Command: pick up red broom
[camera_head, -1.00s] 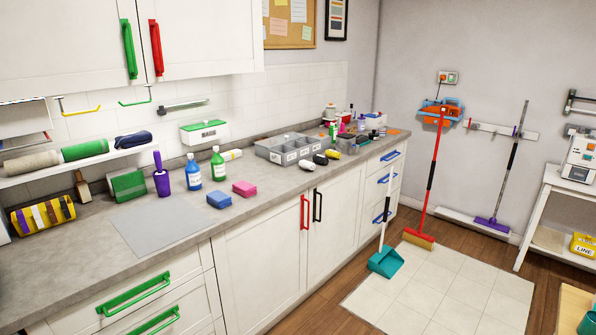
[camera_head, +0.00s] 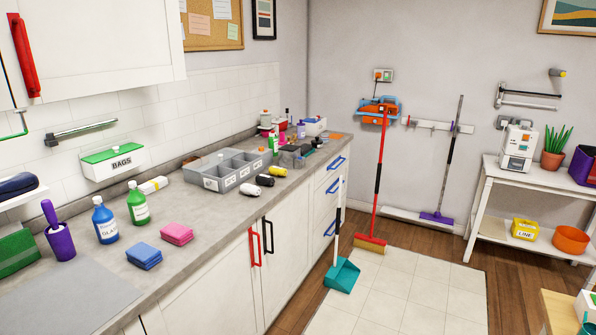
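The red broom (camera_head: 378,190) stands nearly upright against the back wall, right of the counter's far end. Its long handle is red with a dark section in the middle. Its red head with tan bristles (camera_head: 370,245) rests on the floor at the edge of the pale tiles. The handle's top is in front of an orange and blue item (camera_head: 366,109) on the wall. Neither of my grippers is in view.
A teal dustpan (camera_head: 341,275) with a long handle stands left of the broom by the cabinets. A purple mop (camera_head: 446,180) leans to its right. The counter (camera_head: 200,240) runs along the left. A white shelf (camera_head: 487,205) stands right. The pale tiled floor (camera_head: 400,297) is clear.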

